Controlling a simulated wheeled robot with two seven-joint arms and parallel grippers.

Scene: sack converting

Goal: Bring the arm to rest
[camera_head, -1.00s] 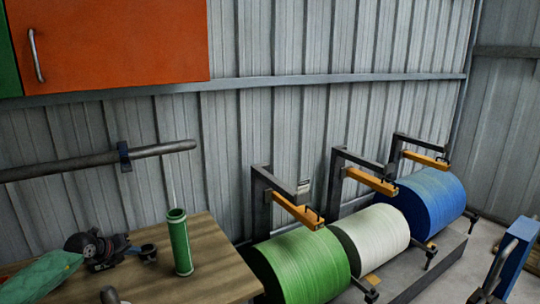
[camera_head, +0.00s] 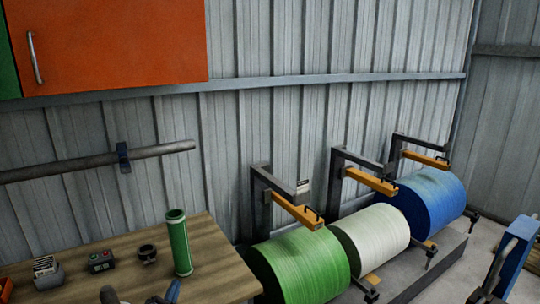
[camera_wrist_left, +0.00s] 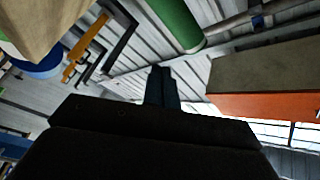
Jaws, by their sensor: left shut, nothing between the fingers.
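The tip of my left gripper (camera_head: 170,292) seems to be the blue and dark part at the bottom edge of the head view, in front of the green tube on the bench; most of it is cut off. In the left wrist view my left gripper (camera_wrist_left: 161,88) shows as dark fingers together, with nothing seen between them. The right gripper is not in view.
The wooden bench (camera_head: 215,262) carries an upright green tube (camera_head: 179,243), a black ring (camera_head: 147,254), a button box (camera_head: 102,261) and a card holder (camera_head: 46,271). Green (camera_head: 300,266), white (camera_head: 369,240) and blue (camera_head: 428,205) rolls stand right. A pipe (camera_head: 75,167) juts along the wall.

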